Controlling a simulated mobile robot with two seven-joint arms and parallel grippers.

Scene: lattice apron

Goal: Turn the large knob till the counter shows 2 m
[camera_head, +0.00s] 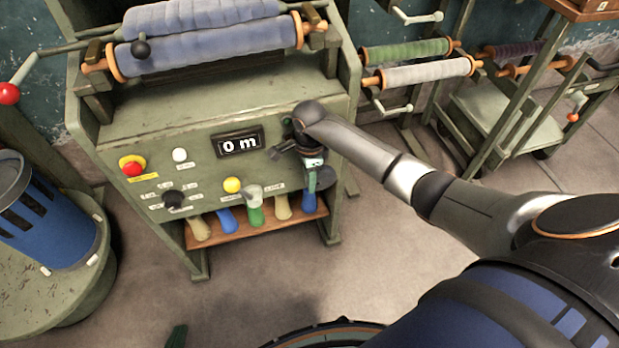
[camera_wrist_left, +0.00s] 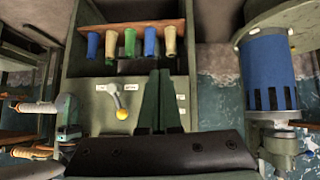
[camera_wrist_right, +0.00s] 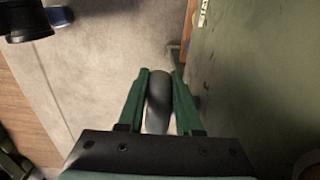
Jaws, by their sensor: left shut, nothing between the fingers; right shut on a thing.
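The counter (camera_head: 240,144) on the green machine's sloped front panel shows "0 m". The large knob (camera_head: 326,178) is dark grey and sits at the right end of the panel, partly hidden by my right gripper (camera_head: 312,182). In the right wrist view my right gripper (camera_wrist_right: 159,85) is shut on the grey knob (camera_wrist_right: 158,92), with one green finger on each side of it. My left gripper (camera_wrist_left: 159,75) is shut and empty in the left wrist view, apart from the panel. Only a green tip of the left gripper (camera_head: 176,336) shows at the bottom of the head view.

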